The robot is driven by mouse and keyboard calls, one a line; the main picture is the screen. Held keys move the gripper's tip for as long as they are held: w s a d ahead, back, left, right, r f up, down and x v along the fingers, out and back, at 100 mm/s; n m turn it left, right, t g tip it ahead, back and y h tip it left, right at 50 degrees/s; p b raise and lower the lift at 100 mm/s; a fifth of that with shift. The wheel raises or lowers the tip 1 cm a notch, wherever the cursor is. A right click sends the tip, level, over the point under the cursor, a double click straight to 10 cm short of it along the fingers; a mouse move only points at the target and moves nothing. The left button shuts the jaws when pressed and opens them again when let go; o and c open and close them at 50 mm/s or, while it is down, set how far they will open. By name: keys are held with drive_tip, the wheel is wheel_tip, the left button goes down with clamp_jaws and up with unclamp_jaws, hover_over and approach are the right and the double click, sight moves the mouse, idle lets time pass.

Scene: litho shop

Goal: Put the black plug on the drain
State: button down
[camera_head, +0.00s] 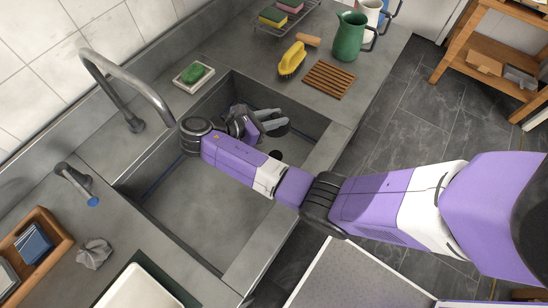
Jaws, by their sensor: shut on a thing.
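My gripper (271,119) is down inside the grey sink basin (200,222), near its far right corner. It is shut on the black plug (281,130), a small dark piece showing just below the grey fingers. Part of the plug is hidden by the fingers. A dark round spot that looks like the drain (276,154) shows on the basin floor, just beside my purple arm and a little nearer than the plug. The plug appears apart from it. I cannot tell how high the plug is above the floor.
A curved faucet (130,84) stands at the basin's left edge, close to my arm. A soap dish (193,78), yellow brush (292,60), wooden rack (329,79) and green jug (349,36) stand on the far counter. The near left of the basin is clear.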

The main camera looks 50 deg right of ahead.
drive_tip(key=b, duration=0.4)
hover_over(276, 156)
wheel_tip(276, 156, down, 15)
drive_tip(key=shift+a+r, duration=0.1)
drive_tip(key=shift+f+b, duration=1.3)
drive_tip(key=shift+f, duration=1.05)
drive_tip(key=shift+f, duration=0.15)
drive_tip(key=c, duration=1.2)
unclamp_jaws()
drive_tip(key=shift+r, duration=0.3)
drive_tip(key=b+v, duration=0.1)
drive_tip(key=v, duration=1.1)
drive_tip(key=shift+f, duration=0.2)
